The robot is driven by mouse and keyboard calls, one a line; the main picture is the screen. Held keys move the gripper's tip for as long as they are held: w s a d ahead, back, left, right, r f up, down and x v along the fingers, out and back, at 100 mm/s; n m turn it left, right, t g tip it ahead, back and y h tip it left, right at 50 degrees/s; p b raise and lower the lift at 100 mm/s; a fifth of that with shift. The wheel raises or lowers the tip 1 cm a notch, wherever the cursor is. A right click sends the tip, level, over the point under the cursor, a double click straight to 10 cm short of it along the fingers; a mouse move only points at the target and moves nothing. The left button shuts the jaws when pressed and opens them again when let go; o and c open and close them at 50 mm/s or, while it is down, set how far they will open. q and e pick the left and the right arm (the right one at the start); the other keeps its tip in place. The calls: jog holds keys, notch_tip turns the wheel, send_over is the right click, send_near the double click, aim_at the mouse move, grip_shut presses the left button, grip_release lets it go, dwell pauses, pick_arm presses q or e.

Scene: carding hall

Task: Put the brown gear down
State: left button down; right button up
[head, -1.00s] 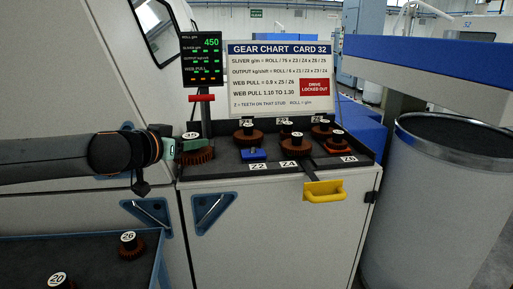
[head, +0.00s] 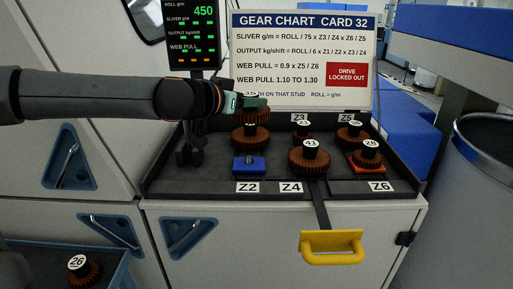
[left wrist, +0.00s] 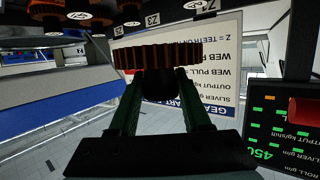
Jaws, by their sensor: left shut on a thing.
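My left gripper (head: 250,101) is shut on a brown gear (head: 254,115), held by its dark hub above the back left of the black gear tray (head: 215,185). The gear's number label is mostly hidden by the fingers. In the left wrist view the gear (left wrist: 158,56) sits level across both green fingers (left wrist: 158,88), with the chart behind it. Whether it touches anything below cannot be told. Another brown gear (head: 250,140) stands just below it in the head view. My right gripper is not in view.
On the tray stand brown gears 41 (head: 311,158), 21 (head: 303,131) and 28 (head: 370,156), plus a blue block (head: 249,167). The gear chart (head: 300,50) and a display (head: 193,35) rise behind. A yellow handle (head: 331,246) juts out in front. Gear 26 (head: 80,270) lies lower left.

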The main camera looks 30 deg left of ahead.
pick_arm(q)
jog(key=shift+s+f+b, duration=0.1)
jog(key=shift+f+b, duration=0.55)
jog(key=shift+f, duration=3.7)
jog(key=shift+f+b, duration=0.6)
jog(key=shift+b, duration=0.3)
jog(key=shift+c, duration=1.8)
grip_release()
